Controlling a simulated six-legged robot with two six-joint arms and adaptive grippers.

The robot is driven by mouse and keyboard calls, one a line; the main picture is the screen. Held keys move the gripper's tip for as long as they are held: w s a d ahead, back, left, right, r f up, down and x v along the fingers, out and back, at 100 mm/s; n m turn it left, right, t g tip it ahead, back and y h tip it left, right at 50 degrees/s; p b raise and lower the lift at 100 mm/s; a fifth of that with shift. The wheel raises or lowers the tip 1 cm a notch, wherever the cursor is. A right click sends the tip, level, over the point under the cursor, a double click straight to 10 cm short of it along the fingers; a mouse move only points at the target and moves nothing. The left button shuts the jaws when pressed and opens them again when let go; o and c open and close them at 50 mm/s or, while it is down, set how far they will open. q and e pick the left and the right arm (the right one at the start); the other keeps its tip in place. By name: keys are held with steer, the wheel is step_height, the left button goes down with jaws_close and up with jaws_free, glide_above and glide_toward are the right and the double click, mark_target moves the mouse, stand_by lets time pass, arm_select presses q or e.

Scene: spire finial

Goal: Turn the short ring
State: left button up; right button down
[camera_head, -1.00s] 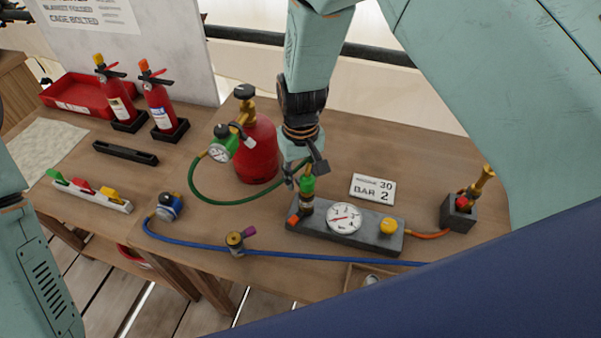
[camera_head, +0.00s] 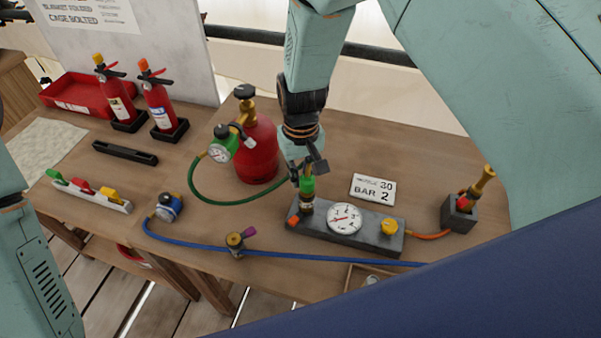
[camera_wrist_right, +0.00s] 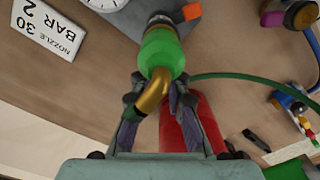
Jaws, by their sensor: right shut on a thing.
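A short green ring (camera_head: 307,187) sits upright at the left end of the grey gauge block (camera_head: 372,239). In the right wrist view the green ring (camera_wrist_right: 161,53) has a bent brass pipe (camera_wrist_right: 152,98) coming out of it on the gripper side. My right gripper (camera_head: 307,173) points down at the ring from above. Its fingers (camera_wrist_right: 155,100) close around the brass pipe, right beside the ring. The green hose (camera_head: 240,202) leads from the gripper area to the regulator. My left gripper is out of view; only part of my left arm shows at the left edge.
A red cylinder (camera_head: 258,150) with a green regulator (camera_head: 223,146) stands left of my right gripper. A white sign (camera_head: 372,188) lies behind the block. A blue hose (camera_head: 300,257) runs along the front. A brass nozzle (camera_head: 481,184) stands in a holder at right.

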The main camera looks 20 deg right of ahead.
steer(key=m, duration=0.2)
steer(key=d+m, duration=0.1)
steer(key=shift+s+d+m+p, duration=0.1)
steer(key=shift+s+m+p, duration=0.05)
steer(key=shift+m+p, duration=0.25)
steer(key=m, duration=0.1)
steer(key=d+m, duration=0.1)
steer(key=m, duration=0.1)
steer(key=shift+s+m, duration=0.2)
steer(key=shift+m, duration=0.1)
steer(key=m, duration=0.3)
steer(key=shift+s+d+p, duration=0.35)
steer(key=shift+d, duration=0.05)
steer(key=shift+s+d+m, duration=0.15)
steer(key=shift+s+m, duration=0.05)
steer(key=shift+m, duration=0.8)
steer(key=shift+s+d+m, duration=0.15)
steer(key=shift+s+m, duration=0.05)
steer(key=shift+m, duration=0.8)
steer(key=c, duration=1.3)
jaws_free()
steer(key=shift+s+a+r, duration=0.1)
